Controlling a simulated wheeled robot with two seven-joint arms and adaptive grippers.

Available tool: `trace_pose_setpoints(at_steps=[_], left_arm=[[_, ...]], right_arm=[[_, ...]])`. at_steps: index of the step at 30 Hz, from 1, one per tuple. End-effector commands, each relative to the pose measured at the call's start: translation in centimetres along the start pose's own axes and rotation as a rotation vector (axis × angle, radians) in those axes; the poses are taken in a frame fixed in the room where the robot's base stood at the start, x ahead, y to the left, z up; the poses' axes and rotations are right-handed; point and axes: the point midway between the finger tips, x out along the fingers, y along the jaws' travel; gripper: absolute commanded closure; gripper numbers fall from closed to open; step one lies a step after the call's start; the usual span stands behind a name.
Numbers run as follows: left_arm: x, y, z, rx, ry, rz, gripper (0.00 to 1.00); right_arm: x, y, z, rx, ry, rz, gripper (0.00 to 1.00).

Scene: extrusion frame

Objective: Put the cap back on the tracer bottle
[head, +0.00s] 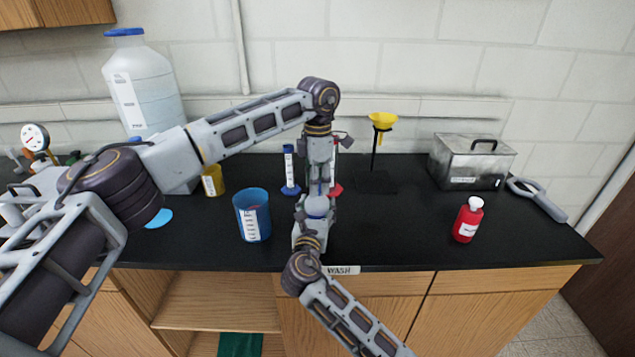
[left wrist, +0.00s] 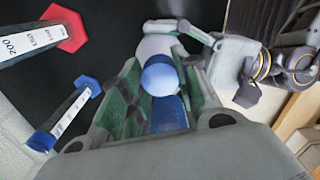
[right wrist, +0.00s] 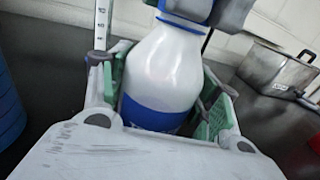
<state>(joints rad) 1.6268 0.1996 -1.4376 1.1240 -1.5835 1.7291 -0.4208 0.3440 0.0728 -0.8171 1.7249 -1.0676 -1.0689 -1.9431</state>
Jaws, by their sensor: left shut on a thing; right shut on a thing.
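The tracer bottle is white with a blue label. It stands upright in my right gripper (head: 300,232), and its body (right wrist: 165,65) fills the space between the green finger pads in the right wrist view. My left gripper (head: 319,180) points down from above, shut on the blue cap (left wrist: 160,75). A blue edge of the cap (right wrist: 180,22) shows at the top of the bottle's neck in the right wrist view. Cap and neck look in contact, but I cannot tell whether the cap is seated. In the head view my grippers hide most of both.
A blue beaker (head: 252,215) stands to the left, a blue-based cylinder (head: 290,170) behind. A red-based cylinder (left wrist: 50,35) is close by. A yellow funnel on a stand (head: 383,122), a metal box (head: 470,160) and a red bottle (head: 468,220) are right. Counter between is clear.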

Motion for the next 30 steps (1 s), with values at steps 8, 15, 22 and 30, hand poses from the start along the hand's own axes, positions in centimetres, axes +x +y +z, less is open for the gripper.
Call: trace_pose_setpoints(at_steps=[8, 15, 22, 30], left_arm=[[-0.01, 0.06, -0.02, 0.223, 0.000, 0.002, 0.97], [-0.01, 0.07, -0.02, 0.418, 0.001, 0.002, 0.97], [0.00, 0.07, -0.03, 0.565, 0.001, 0.003, 0.97], [0.00, 0.06, -0.02, 0.561, 0.001, 0.002, 0.48]], right_arm=[[-0.03, 0.02, -0.07, 0.000, 0.001, 0.000, 1.00], [-0.04, 0.02, -0.06, 0.000, 0.001, 0.000, 1.00], [-0.04, 0.03, -0.07, 0.000, 0.001, 0.001, 1.00], [-0.04, 0.03, -0.07, 0.000, 0.001, 0.001, 1.00]])
